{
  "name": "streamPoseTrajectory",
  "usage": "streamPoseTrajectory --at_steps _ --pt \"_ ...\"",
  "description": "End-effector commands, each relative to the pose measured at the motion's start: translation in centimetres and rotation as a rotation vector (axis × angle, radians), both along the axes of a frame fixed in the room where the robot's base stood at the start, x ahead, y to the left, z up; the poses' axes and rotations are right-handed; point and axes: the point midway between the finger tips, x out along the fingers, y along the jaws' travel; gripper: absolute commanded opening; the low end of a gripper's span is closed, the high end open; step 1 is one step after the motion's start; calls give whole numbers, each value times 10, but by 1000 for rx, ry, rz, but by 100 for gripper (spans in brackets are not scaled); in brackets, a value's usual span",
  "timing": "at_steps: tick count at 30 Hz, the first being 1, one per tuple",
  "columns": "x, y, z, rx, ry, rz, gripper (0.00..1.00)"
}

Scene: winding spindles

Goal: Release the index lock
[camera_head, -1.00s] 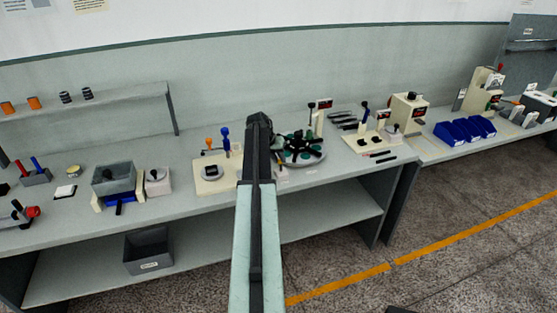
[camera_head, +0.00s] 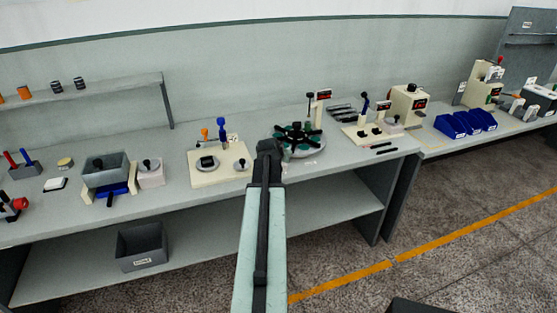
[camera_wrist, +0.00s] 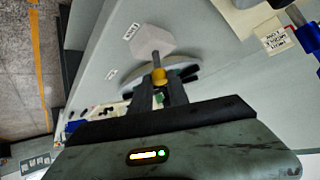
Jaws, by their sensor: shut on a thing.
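A round turntable (camera_head: 318,147) with a dark spoked hub and green pads stands on the bench, just right of my arm's tip in the head view. In the wrist view its pale disc (camera_wrist: 127,73) lies behind my fingers. A small lever with a yellow knob (camera_wrist: 159,76) runs on a grey stem to a pale block (camera_wrist: 168,39) beside the disc. I take it for the index lock. My gripper (camera_wrist: 163,88) is shut on the yellow knob. In the head view my arm hides the lever and my fingertips.
Left of my arm is a cream board (camera_head: 206,178) with orange and blue levers. A grey tray (camera_head: 106,168) stands farther left. Right of the turntable is another cream fixture (camera_head: 370,135), then blue bins (camera_head: 465,124). An open grey box (camera_head: 142,246) sits on the lower shelf.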

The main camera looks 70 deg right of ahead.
Motion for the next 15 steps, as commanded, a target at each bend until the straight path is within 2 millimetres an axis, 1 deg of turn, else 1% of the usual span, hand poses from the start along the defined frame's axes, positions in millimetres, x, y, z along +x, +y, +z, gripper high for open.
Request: streamPoseTrajectory --at_steps 1,2,9,15 --pt "-4 3 -6 -23 -15 -3 0" --pt "-5 4 -7 -35 -25 -3 0" --pt "-8 6 -6 -102 -79 -1 0" --pt "-8 7 -4 -123 -97 -2 0"
